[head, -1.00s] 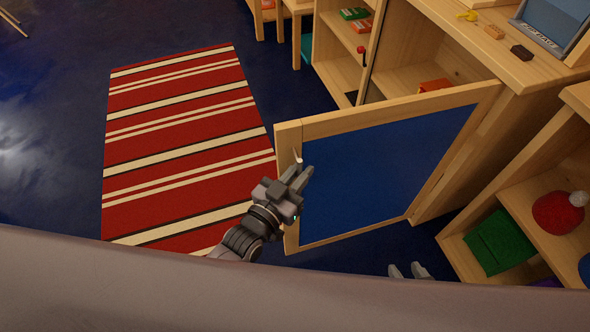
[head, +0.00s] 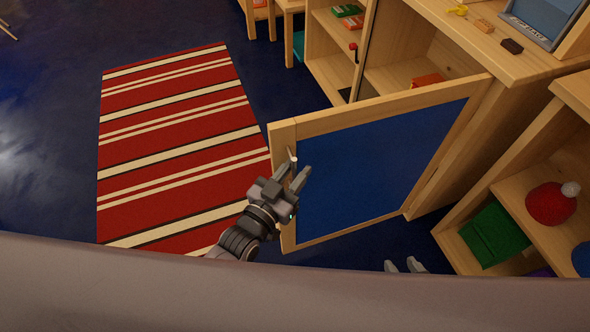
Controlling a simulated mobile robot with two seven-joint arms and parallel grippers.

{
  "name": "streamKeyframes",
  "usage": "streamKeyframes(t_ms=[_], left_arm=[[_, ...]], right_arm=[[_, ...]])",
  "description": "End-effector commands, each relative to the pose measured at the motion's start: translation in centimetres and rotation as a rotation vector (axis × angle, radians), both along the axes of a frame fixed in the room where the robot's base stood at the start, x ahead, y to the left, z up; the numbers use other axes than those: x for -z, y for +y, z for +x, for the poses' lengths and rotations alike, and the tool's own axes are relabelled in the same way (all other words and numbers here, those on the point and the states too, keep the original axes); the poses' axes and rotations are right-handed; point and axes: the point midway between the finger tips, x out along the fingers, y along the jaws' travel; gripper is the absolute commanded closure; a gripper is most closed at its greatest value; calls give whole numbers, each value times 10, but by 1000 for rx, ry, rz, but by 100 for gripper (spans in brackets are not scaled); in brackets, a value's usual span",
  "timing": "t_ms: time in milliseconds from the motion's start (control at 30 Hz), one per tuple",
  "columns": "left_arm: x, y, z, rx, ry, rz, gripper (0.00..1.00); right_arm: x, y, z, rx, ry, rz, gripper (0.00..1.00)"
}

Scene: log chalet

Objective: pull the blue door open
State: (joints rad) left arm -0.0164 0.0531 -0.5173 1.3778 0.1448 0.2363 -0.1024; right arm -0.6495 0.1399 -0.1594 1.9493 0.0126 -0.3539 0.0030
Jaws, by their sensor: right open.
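The blue door (head: 380,165) is a blue panel in a pale wood frame. It stands swung wide out from the wooden cabinet (head: 420,57), and the cabinet's inside shows. A small pale handle (head: 293,159) sits on the frame near the door's free edge. My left gripper (head: 293,174) is at that edge, just below the handle, with its fingers apart. Whether it touches the door I cannot tell. My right gripper (head: 405,265) shows only as two separated fingertips low in the picture, below the door and apart from it.
A red striped rug (head: 180,145) lies on the dark blue floor to the left of the door. A low shelf (head: 515,205) on the right holds a green box (head: 494,235) and a red hat (head: 550,203). An orange item (head: 427,81) lies inside the cabinet.

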Motion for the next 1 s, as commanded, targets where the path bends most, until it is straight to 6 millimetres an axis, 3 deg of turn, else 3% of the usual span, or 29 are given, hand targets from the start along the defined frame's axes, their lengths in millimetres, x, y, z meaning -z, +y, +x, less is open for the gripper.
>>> streamKeyframes(t_ms=[500, 1000], left_arm=[[0, 29, -56, 0, 0, 0, 68], [0, 32, -62, 1, -2, -1, 68]], right_arm=[[-2, 0, 0, 0, 0, 0, 57], [-2, 0, 0, 0, 0, 0, 57]])
